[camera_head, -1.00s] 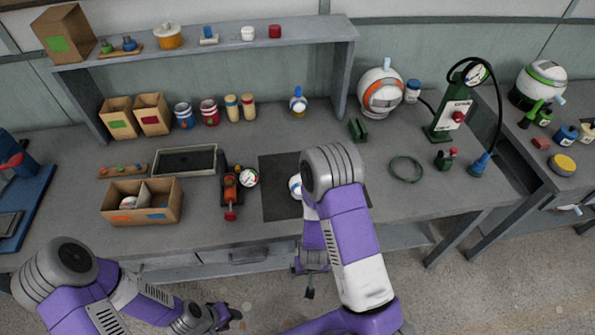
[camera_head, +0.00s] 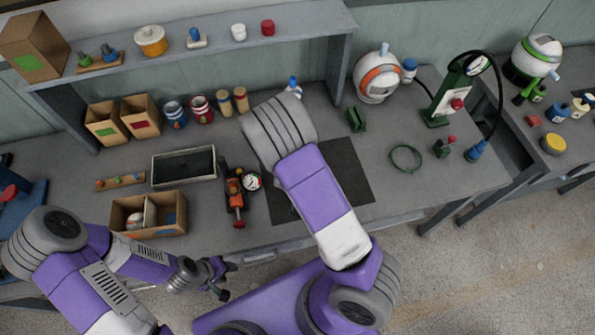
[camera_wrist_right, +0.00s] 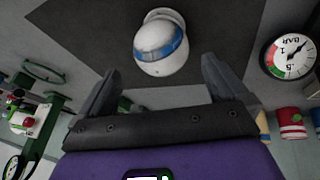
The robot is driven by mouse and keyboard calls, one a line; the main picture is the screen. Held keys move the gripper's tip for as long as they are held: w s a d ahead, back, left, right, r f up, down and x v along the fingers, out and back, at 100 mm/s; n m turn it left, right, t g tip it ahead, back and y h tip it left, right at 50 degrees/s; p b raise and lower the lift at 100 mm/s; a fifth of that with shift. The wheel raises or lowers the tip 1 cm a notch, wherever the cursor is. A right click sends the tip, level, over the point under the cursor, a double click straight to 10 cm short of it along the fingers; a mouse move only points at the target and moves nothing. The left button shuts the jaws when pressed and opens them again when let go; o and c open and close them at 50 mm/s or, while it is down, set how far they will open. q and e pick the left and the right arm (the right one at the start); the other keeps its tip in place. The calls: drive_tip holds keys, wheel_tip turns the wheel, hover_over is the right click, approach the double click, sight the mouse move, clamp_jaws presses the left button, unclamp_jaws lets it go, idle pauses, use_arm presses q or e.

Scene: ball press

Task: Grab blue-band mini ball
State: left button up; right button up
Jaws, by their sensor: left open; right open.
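The blue-band mini ball (camera_wrist_right: 161,45), white with a blue stripe, rests on the dark mat (camera_wrist_right: 75,35) in the right wrist view. My right gripper (camera_wrist_right: 160,66) is open, its two fingers pointing toward the ball with one on either side in the picture. I cannot tell how much gap is left, and it does not look gripped. In the head view my right arm hides the ball and the right gripper. My left gripper (camera_head: 218,276) is open and empty in front of the bench, low and left of centre.
A red pump with a gauge (camera_head: 238,190) stands left of the mat. A divided cardboard box (camera_head: 150,232) holds a small white ball. A green ring (camera_head: 406,158) and a green press (camera_head: 447,100) stand to the right. The bench's front edge is close.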

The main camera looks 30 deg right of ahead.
drive_tip(key=x, duration=0.1)
drive_tip(key=b+x, duration=0.1)
drive_tip(key=shift+s+d+f, duration=0.1)
drive_tip(key=shift+d+f, duration=0.05)
drive_tip(key=shift+f, duration=0.2)
drive_tip(key=x, duration=0.4)
drive_tip(key=shift+w+f+b, duration=0.25)
drive_tip(key=shift+w+b, duration=0.05)
drive_tip(key=shift+b, duration=0.05)
drive_tip(key=shift+r, duration=0.1)
